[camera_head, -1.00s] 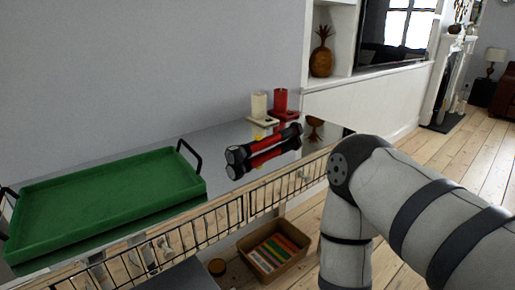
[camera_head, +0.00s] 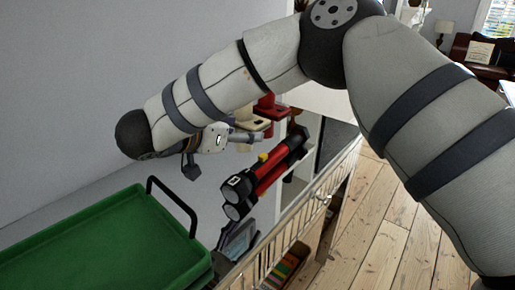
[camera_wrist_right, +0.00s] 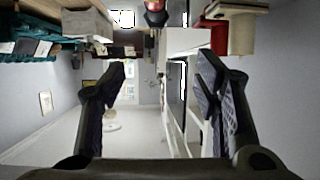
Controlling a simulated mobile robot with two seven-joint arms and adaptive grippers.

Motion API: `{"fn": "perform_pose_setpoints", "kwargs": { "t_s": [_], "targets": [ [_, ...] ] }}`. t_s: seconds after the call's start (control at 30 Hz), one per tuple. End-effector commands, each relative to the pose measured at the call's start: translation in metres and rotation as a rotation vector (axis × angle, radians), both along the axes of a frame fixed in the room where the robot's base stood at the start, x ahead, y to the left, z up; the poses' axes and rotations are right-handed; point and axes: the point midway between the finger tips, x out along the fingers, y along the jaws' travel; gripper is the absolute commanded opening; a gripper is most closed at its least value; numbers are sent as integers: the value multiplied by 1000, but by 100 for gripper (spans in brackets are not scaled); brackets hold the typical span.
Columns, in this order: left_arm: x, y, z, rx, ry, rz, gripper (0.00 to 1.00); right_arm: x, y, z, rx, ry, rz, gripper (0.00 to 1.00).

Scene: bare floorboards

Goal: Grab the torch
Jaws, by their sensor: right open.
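The torch (camera_head: 264,162), red and black with a yellow button, lies on the glossy tabletop, and its reflection shows just below it. In the right wrist view a red and dark end, probably the torch (camera_wrist_right: 155,12), shows at the top edge, between the fingers from side to side. My right gripper (camera_head: 222,153) reaches over the table from the right and is open and empty. In the head view it appears just above and left of the torch, apart from it. Its spread fingers fill both sides of the wrist view (camera_wrist_right: 160,95). My left gripper is not seen.
A green tray (camera_head: 95,240) with black handles sits left of the torch. A red cup (camera_head: 268,106) stands behind the torch, partly hidden by my arm; a cream cup (camera_wrist_right: 241,32) stands beside it in the wrist view. A wire rail (camera_head: 300,215) runs along the table's front.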

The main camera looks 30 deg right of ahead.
Motion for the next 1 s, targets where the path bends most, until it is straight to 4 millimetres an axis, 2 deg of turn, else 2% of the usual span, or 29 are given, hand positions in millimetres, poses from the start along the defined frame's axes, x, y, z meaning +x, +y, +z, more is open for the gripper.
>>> {"fn": "perform_pose_setpoints", "kwargs": {
  "t_s": [0.1, 0.2, 0.3, 0.43, 0.7, 0.97, 1.0],
  "targets": [
    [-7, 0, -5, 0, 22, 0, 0, -1, 0, -37, -1, 14, 1, 56],
    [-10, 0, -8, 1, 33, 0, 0, -1, 0, -63, -1, 14, 1, 56],
    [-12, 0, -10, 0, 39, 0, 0, -1, 0, -81, -2, 10, 2, 56],
    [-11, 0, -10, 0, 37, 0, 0, 6, -14, -82, 0, 3, 0, 56],
    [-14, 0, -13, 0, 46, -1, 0, 27, -57, -102, 0, 3, 0, 56],
    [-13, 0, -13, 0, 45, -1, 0, 30, -63, -103, -1, 3, 3, 56],
    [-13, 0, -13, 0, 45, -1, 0, 30, -62, -103, -1, 3, 3, 52]
  ]
}}
